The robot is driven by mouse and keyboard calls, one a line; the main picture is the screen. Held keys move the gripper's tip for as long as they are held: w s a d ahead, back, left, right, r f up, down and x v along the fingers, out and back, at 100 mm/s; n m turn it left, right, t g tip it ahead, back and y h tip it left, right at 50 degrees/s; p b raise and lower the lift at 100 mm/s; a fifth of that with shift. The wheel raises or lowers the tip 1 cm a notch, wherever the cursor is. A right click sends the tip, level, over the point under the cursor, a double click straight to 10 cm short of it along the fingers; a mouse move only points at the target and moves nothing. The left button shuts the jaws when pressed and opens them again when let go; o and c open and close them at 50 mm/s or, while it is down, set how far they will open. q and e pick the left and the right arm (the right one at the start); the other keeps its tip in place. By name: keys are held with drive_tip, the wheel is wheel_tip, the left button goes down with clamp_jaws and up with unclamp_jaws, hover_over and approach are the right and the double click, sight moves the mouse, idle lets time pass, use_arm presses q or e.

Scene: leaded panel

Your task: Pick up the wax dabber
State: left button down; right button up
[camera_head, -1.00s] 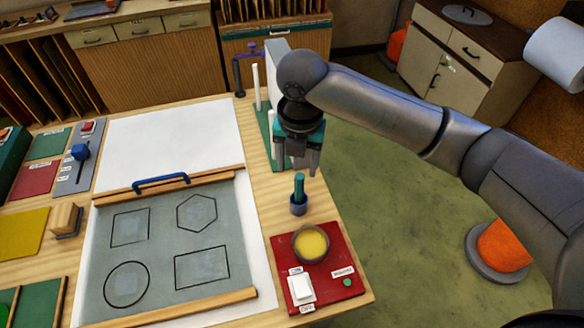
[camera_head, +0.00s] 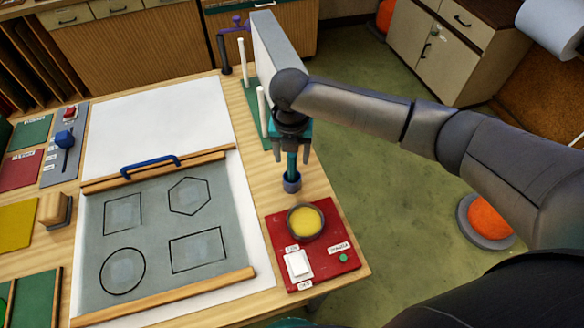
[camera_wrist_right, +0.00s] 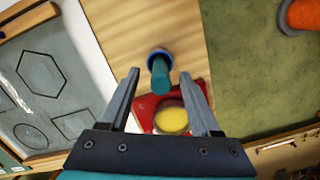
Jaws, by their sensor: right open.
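The wax dabber (camera_head: 292,165) has a teal handle and stands upright in a small dark blue holder (camera_head: 292,183) near the table's right edge. The dabber also shows in the right wrist view (camera_wrist_right: 160,77), between the fingers as seen from there. My right gripper (camera_head: 291,157) is open above the holder, with its fingers on either side of the dabber's upper part. Whether a finger touches the handle cannot be told. The right wrist view shows both fingers (camera_wrist_right: 168,88) spread apart. My left gripper is not in view.
A red hot plate (camera_head: 325,262) with a pot of yellow wax (camera_head: 305,222) sits just in front of the holder. A rack with white posts (camera_head: 262,108) stands behind. A grey panel with drawn shapes (camera_head: 150,225) and a blue handle (camera_head: 150,164) lies to the left.

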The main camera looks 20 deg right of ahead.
sight(292, 171)
drive_tip(key=f, duration=0.4)
drive_tip(key=shift+w+d+f, duration=0.1)
drive_tip(key=shift+w, duration=0.1)
clamp_jaws()
idle(0.3)
